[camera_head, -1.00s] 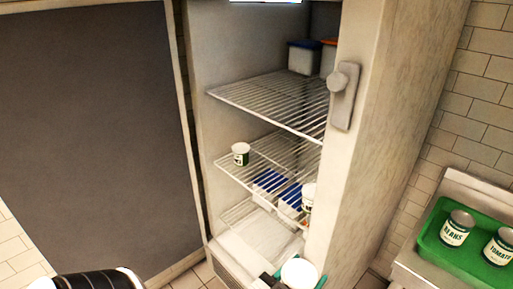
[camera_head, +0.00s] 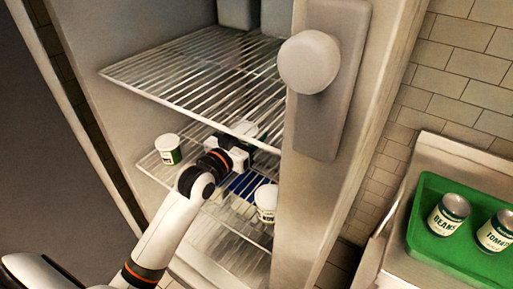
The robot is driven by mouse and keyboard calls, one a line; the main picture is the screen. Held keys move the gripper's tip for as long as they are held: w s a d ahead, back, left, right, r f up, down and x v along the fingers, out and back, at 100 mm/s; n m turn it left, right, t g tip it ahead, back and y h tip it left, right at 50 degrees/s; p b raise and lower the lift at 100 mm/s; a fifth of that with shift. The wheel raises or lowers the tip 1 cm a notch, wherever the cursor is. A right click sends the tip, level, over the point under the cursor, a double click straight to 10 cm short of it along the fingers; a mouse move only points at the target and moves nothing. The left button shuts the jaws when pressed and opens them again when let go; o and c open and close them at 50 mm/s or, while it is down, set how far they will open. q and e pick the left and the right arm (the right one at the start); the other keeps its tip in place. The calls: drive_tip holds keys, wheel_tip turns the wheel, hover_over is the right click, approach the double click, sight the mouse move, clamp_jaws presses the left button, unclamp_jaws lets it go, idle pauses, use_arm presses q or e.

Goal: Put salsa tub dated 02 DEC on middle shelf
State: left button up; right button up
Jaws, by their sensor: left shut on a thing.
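My left arm reaches into the open fridge, and my left gripper (camera_head: 241,153) is at the middle shelf (camera_head: 150,169), below the top rack. It is shut on a tub with a white lid (camera_head: 244,129), which is mostly hidden by the gripper and the top rack's front edge. I cannot read its date or tell whether it touches the shelf. A white and green tub (camera_head: 168,148) stands upright at the left of the middle shelf. Another white tub (camera_head: 266,201) stands at the right, near the fridge's side wall. My right gripper is not in view.
The wire top rack (camera_head: 190,72) lies close above my gripper, with containers (camera_head: 240,14) at its back. Something blue-lidded (camera_head: 243,187) shows lower down. The door latch (camera_head: 318,70) juts out at right. A green tray (camera_head: 424,208) with cans stands on the counter.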

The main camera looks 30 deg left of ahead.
use_arm(q)
wheel_tip(320, 180, down, 4)
drive_tip(key=shift+s+f, duration=0.1)
drive_tip(key=shift+f, duration=0.15)
wheel_tip(320, 180, down, 3)
drive_tip(key=shift+f+b, duration=0.1)
drive_tip(key=shift+b, duration=0.35)
drive_tip(key=shift+f, duration=0.45)
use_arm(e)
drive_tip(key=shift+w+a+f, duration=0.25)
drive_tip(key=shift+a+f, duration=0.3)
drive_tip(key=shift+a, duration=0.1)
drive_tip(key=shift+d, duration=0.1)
use_arm(q)
drive_tip(key=o, duration=0.7)
drive_tip(key=shift+f, duration=0.2)
drive_tip(key=o, duration=0.4)
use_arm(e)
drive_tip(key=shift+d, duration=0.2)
use_arm(q)
drive_tip(key=shift+r, duration=0.1)
